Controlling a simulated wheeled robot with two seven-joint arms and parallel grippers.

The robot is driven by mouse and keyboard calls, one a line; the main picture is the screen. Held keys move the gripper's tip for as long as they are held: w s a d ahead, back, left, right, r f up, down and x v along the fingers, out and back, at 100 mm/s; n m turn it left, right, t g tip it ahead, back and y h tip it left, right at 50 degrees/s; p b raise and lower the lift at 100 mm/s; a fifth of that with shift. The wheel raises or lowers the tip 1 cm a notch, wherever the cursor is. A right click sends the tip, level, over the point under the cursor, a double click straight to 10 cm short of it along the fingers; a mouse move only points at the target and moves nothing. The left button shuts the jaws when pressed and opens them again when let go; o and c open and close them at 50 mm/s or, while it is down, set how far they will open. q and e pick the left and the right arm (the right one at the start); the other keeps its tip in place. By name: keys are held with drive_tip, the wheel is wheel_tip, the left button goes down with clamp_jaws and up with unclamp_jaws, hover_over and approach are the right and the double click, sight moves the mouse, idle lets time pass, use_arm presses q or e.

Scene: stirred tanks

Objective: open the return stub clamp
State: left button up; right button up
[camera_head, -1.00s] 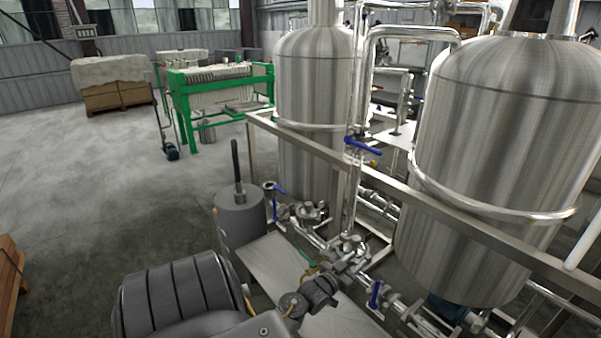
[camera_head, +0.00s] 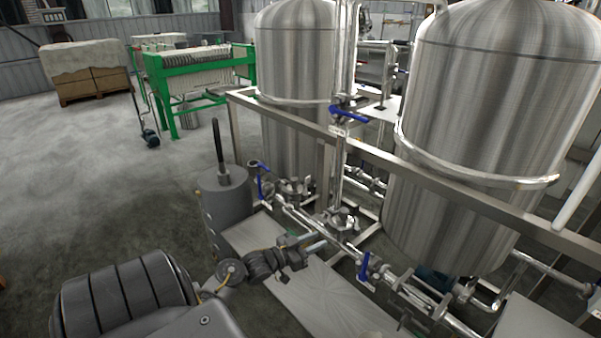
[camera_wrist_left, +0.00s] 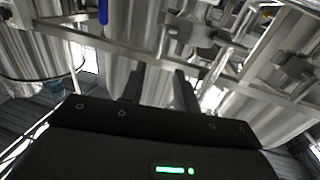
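Steel clamped pipe fittings sit on the low pipe run in the head view, one at the left (camera_head: 297,187) and one nearer the middle (camera_head: 342,217). I cannot tell which is the return stub clamp. My left gripper (camera_head: 316,243) reaches in from the lower left, just in front of and below the middle fitting; whether it touches is unclear. In the left wrist view its two dark fingers (camera_wrist_left: 160,88) stand apart with no held thing visible between them. Steel fittings (camera_wrist_left: 205,38) show beyond and above the fingers there. My right gripper is not in view.
A steel frame rail (camera_head: 400,170) crosses above the pipes, before two steel tanks (camera_head: 295,70) (camera_head: 490,100). Blue valve handles (camera_head: 364,266) (camera_head: 262,188) stick up close by. A grey cylinder (camera_head: 228,205) stands left of the pipes. Open floor (camera_head: 90,190) lies at left.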

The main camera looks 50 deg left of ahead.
use_arm(q)
drive_tip(key=s+d+f+g+p, duration=0.1)
drive_tip(key=s+f, duration=0.3)
drive_tip(key=f, duration=0.5)
drive_tip(key=s+d+f+n+g+y+p, duration=0.1)
drive_tip(key=s+d+f+g, duration=0.2)
drive_tip(key=f, duration=0.6)
drive_tip(key=s+d+f+n+g+y+p, duration=0.1)
drive_tip(key=s+d+f+g, duration=0.2)
drive_tip(key=f, duration=0.6)
drive_tip(key=shift+s+d+f, duration=0.3)
drive_tip(key=shift+s+d, duration=0.1)
drive_tip(key=shift+s, duration=0.6)
